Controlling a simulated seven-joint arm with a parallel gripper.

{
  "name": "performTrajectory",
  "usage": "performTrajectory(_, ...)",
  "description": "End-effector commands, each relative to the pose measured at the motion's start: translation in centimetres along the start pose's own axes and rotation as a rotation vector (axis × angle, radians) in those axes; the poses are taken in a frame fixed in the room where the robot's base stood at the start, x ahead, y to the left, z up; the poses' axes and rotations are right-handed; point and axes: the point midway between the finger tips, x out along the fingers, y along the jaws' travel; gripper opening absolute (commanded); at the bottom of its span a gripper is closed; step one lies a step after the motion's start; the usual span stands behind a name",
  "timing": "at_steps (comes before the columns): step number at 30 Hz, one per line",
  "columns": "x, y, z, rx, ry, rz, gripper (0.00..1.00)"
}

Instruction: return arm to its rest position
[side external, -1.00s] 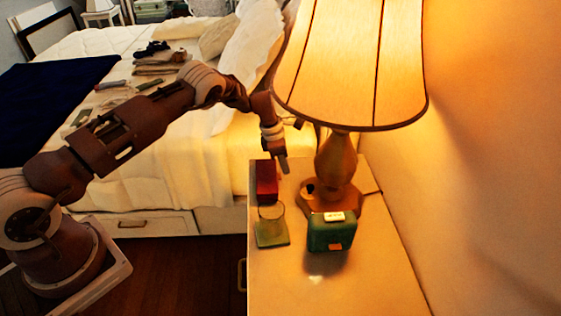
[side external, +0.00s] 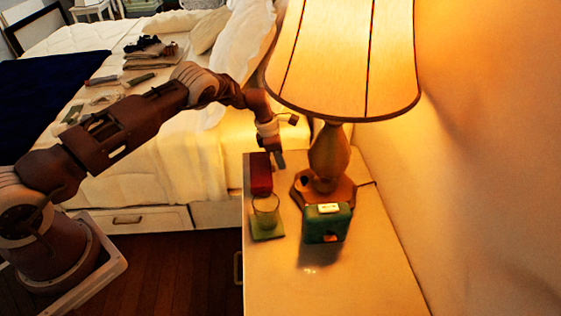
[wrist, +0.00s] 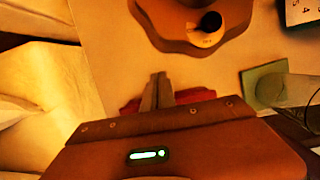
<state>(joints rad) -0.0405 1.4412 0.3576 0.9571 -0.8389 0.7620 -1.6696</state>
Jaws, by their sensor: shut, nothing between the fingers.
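My gripper (side external: 279,160) is above the far end of the nightstand, pointing down, next to the red box (side external: 261,178). It is shut and empty. In the wrist view its closed fingers (wrist: 157,88) show over the nightstand top, with parts of the red box (wrist: 195,95) on both sides below them. I cannot tell whether the fingertips touch the box. My arm stretches from its base at the lower left, past the bed, to the nightstand.
A lit lamp (side external: 328,155) stands close right of my gripper, its wide shade overhead. A glass (side external: 265,211) on a green coaster (side external: 268,235) and a green clock (side external: 327,224) stand nearer. The bed (side external: 165,190) holds folded laundry (side external: 152,57). The nightstand's front (side external: 340,285) is clear.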

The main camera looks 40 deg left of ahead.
Motion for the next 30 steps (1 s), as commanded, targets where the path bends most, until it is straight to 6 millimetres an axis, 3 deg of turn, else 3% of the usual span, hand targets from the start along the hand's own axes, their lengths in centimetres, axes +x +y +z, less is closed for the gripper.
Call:
performTrajectory(6, -4.3, 0.1, 0.1, -0.002, -0.003, 0.003, 0.00)
performTrajectory(11, -6.6, 0.0, 0.0, 0.006, 0.001, 0.002, 0.00)
performTrajectory(14, -9.1, -0.6, -1.4, 0.130, 0.059, 0.002, 0.00)
performTrajectory(17, -13.9, -2.2, -5.4, 0.455, 0.202, -0.015, 0.00)
performTrajectory(18, -16.6, -3.2, -6.8, 0.614, 0.256, -0.026, 0.00)
performTrajectory(23, -27.7, -8.2, -4.3, 0.969, 0.196, 0.015, 0.00)
performTrajectory(27, -36.8, -15.6, -4.5, 1.334, 0.154, 0.083, 0.00)
performTrajectory(30, -41.6, -21.9, -6.4, 1.626, 0.157, 0.144, 0.00)
